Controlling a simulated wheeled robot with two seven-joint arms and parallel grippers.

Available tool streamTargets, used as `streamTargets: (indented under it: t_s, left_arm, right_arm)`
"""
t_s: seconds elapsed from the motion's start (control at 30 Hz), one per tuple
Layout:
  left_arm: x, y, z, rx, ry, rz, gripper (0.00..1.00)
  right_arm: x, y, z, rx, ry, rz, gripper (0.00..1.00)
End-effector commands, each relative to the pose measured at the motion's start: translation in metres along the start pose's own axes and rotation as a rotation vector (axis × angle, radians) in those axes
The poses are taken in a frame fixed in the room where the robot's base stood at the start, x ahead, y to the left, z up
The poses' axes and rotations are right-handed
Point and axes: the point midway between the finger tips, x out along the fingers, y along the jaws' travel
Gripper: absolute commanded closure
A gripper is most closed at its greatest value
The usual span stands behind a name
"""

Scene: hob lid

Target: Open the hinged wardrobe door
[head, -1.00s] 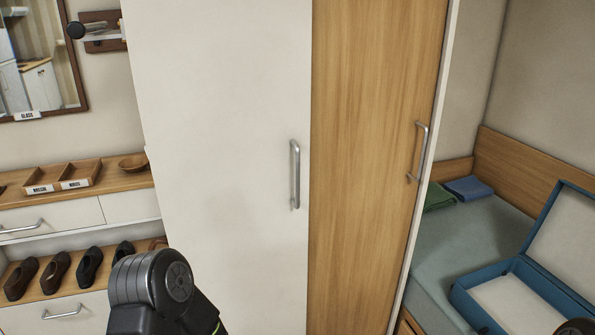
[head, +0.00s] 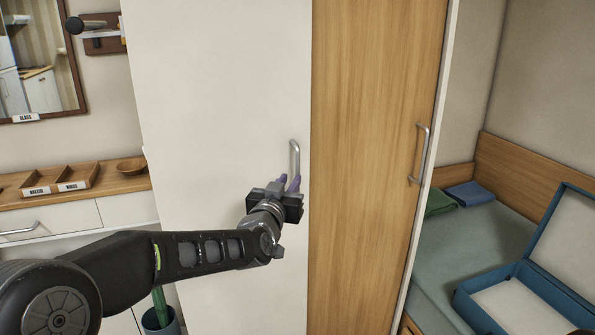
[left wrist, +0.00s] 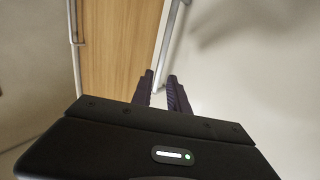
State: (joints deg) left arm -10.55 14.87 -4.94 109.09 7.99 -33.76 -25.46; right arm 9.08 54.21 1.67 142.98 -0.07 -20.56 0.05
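The wardrobe has a white door (head: 215,100) on the left and a wood-grain door (head: 375,130) on the right. Both look closed. The white door has a vertical metal bar handle (head: 294,158) near its right edge; its lower part is hidden by my gripper. My left gripper (head: 289,183) is at that lower part, its purple fingertips a little apart. In the left wrist view, the bar (left wrist: 170,45) runs down to between the dark fingers (left wrist: 161,80); I cannot tell whether they touch it. My right gripper is not in view.
The wood-grain door has its own handle (head: 419,153). A bed (head: 475,240) with an open blue case (head: 525,300) stands at right. At left are a shelf unit (head: 125,188) with a divided wooden tray (head: 60,180), a bowl (head: 131,165) and a mirror (head: 45,70).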

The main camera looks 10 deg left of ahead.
Motion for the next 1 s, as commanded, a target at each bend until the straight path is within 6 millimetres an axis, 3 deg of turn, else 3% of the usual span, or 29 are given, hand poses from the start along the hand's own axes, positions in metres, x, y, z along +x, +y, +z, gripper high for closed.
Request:
streamTargets:
  t_s: [0.27,0.7,1.0]
  left_arm:
    - [0.013,0.000,0.001,0.000,-0.003,0.001,0.80]
    - [0.073,0.001,0.001,-0.001,-0.003,0.001,0.80]
    - [0.078,0.001,0.002,-0.001,-0.003,0.002,0.80]
  right_arm:
    - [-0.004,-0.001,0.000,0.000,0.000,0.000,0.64]
    - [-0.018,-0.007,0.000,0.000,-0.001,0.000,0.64]
    - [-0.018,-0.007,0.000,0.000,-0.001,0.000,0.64]
